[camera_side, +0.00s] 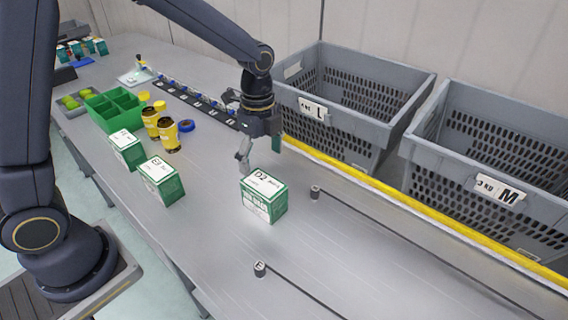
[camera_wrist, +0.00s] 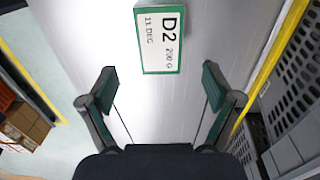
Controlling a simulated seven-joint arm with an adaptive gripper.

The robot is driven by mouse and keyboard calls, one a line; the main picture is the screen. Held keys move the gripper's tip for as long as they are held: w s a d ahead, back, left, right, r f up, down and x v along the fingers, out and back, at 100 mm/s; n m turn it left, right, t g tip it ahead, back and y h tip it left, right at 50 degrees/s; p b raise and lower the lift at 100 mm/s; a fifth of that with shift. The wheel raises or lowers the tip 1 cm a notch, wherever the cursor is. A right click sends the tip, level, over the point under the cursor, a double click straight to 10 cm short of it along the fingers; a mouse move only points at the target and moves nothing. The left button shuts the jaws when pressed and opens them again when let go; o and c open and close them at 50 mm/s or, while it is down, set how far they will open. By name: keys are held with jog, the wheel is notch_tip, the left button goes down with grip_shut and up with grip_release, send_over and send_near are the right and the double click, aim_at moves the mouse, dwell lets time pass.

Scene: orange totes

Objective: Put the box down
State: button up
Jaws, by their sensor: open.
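A green and white box marked D2 (camera_side: 264,199) stands upright on the grey table (camera_side: 350,265), near two small posts. My gripper (camera_side: 258,160) is above the table, just behind the box in the side view. In the wrist view the box (camera_wrist: 160,37) lies ahead of the fingertips, with white table between. My gripper, also in the wrist view (camera_wrist: 158,84), is open, its two fingers wide apart with nothing between them.
Two grey crates, marked L (camera_side: 335,120) and M (camera_side: 500,195), stand behind a yellow rail (camera_side: 400,197). Two more green boxes (camera_side: 161,181) (camera_side: 127,150), yellow bottles (camera_side: 168,135) and a green divided tray (camera_side: 115,108) stand left. The table's front right is mostly clear.

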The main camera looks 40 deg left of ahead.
jog(key=shift+r, duration=0.5)
jog(key=s+a+r+n+t, duration=0.2)
jog(key=s+r+n, duration=0.4)
jog(key=s+n, duration=0.3)
jog(key=s+a+r+n+t, duration=0.3)
jog(key=s+a+r+n, duration=0.2)
jog(key=s+n, duration=0.4)
jog(key=shift+r+t, duration=0.3)
jog(key=shift+r, duration=0.6)
jog(key=shift+o, duration=0.5)
